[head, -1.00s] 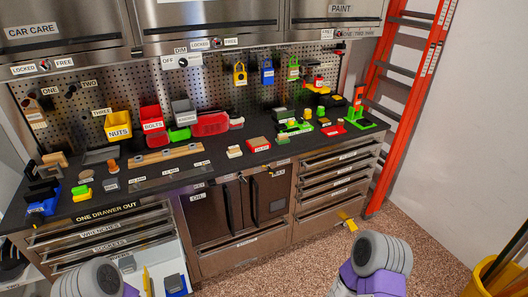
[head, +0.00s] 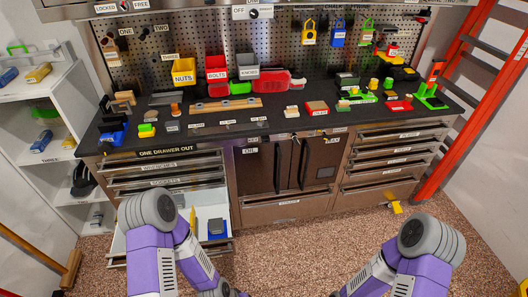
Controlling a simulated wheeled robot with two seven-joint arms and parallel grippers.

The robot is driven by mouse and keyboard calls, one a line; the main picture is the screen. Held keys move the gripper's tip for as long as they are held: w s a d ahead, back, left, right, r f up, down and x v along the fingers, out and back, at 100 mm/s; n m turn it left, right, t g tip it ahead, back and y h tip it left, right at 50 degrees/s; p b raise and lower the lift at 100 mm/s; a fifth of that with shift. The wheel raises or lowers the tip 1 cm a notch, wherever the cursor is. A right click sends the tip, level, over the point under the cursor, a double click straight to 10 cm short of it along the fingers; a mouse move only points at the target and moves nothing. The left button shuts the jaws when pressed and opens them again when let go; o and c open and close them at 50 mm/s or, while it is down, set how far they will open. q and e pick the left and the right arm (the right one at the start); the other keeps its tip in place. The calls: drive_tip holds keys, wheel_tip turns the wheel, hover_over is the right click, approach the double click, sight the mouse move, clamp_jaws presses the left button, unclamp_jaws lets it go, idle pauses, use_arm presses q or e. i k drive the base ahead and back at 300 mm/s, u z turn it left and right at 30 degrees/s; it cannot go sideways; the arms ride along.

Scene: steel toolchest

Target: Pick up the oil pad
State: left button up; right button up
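I cannot pick out the oil pad for certain. A cabinet door marked OIL (head: 251,165) is shut under the middle of the worktop. On the worktop above it are a small pale block (head: 291,111) and a red-and-tan block (head: 317,107), whose labels are too small to read. My two purple and grey arms reach in at the bottom of the head view. Their forearms run down to the lower edge, and the fingers of both grippers are out of sight.
The black worktop (head: 225,126) holds bins, a wooden rail and several small items. A lower left drawer (head: 206,215) stands out over the floor. A white shelf unit (head: 88,100) is at left, an orange ladder (head: 462,125) at right. Speckled floor (head: 300,235) lies clear in front.

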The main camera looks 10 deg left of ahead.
sight(292, 111)
drive_tip(key=z, duration=0.8)
drive_tip(key=i, duration=0.8)
drive_tip(key=z, duration=0.4)
drive_tip(key=i, duration=0.8)
drive_tip(key=u, duration=0.5)
